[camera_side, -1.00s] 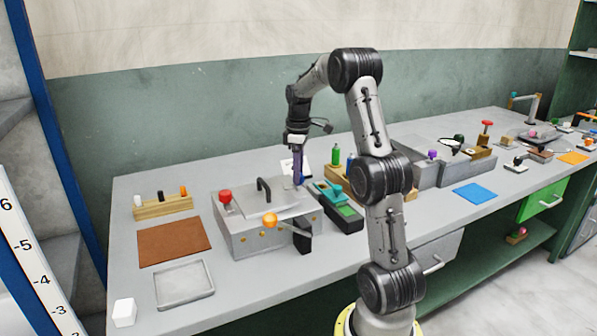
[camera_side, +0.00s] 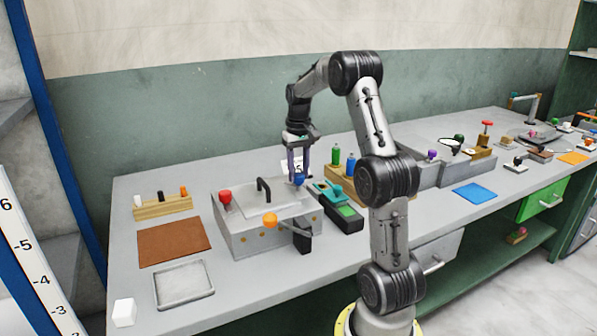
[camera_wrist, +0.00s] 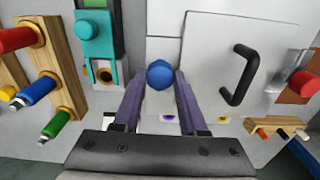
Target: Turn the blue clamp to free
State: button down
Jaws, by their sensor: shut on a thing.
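The blue clamp shows as a round blue knob (camera_side: 299,180) at the back right of the grey press box (camera_side: 240,240). In the wrist view the knob (camera_wrist: 160,75) sits between the tips of my two purple fingers. My gripper (camera_side: 299,177) points down from above and is shut on this knob.
A brown mat (camera_side: 173,241) and an empty tray (camera_side: 184,283) lie left.

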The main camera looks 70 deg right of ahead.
aim_at(299, 174)
jog(key=m, duration=0.6)
jog(key=shift+r, duration=0.1)
jog(key=shift+m, duration=0.3)
dwell(0.3)
jog(key=shift+c, duration=2.2)
grip_release()
notch_tip(299, 174, up, 14)
